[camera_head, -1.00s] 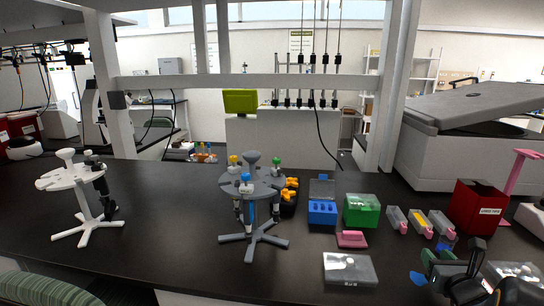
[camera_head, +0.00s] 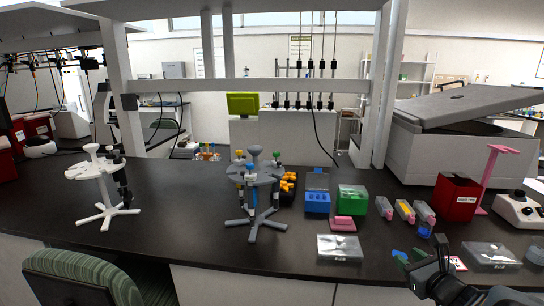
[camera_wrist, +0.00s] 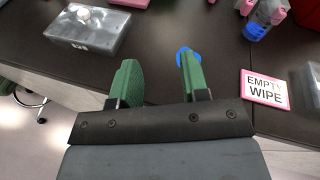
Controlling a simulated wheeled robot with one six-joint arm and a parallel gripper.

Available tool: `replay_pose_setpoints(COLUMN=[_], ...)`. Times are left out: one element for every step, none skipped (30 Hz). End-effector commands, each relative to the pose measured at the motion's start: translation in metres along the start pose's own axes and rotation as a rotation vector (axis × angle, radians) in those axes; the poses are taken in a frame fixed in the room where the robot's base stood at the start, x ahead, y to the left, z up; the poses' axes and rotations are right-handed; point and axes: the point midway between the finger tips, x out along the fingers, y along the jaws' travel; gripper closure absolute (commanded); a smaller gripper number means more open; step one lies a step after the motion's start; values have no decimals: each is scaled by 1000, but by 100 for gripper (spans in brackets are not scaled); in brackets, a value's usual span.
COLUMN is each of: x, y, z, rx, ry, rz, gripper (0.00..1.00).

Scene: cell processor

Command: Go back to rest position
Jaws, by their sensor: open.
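My gripper (camera_head: 420,264) is at the lower right in the head view, by the front edge of the bench. In the wrist view my gripper (camera_wrist: 155,82) shows two green fingers spread well apart with nothing between them. A small blue item (camera_wrist: 183,54) lies on the bench by the right fingertip; I cannot tell whether they touch. A clear lidded box (camera_wrist: 88,28) lies to the left of the fingers. A pink-framed sign reading "EMPTY WIPE" (camera_wrist: 265,88) lies to the right.
The black bench (camera_head: 180,190) carries a grey pipette stand (camera_head: 255,190), a white pipette stand (camera_head: 102,190), a blue rack (camera_head: 317,202), a green box (camera_head: 352,199), a red bin (camera_head: 455,197) and a large centrifuge (camera_head: 450,135). A green-striped chair (camera_head: 85,275) stands in front at left.

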Motion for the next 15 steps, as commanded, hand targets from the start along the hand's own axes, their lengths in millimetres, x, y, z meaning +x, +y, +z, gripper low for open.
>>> replay_pose_setpoints(x=[2,3,3,3,3,2,1,0,-3,-6,-10,-18,-24,-31,-42], y=[13,22,34,43,53,66,77,88,104,116,129,147,160,172,186], z=[8,11,15,18,21,25,27,30,34,36,38,41,42,43,44], rx=[-55,-92,-147,-189,-235,-302,-353,-413,-497,-570,-648,-768,-866,-970,-1113], ry=[6,12,20,25,31,37,42,46,50,52,54,54,53,50,44], rz=[49,83,128,164,203,255,297,343,407,460,518,601,666,733,820], gripper=[58,58,58,58,58,58,58,58,58,58,58,58,58,58,58])
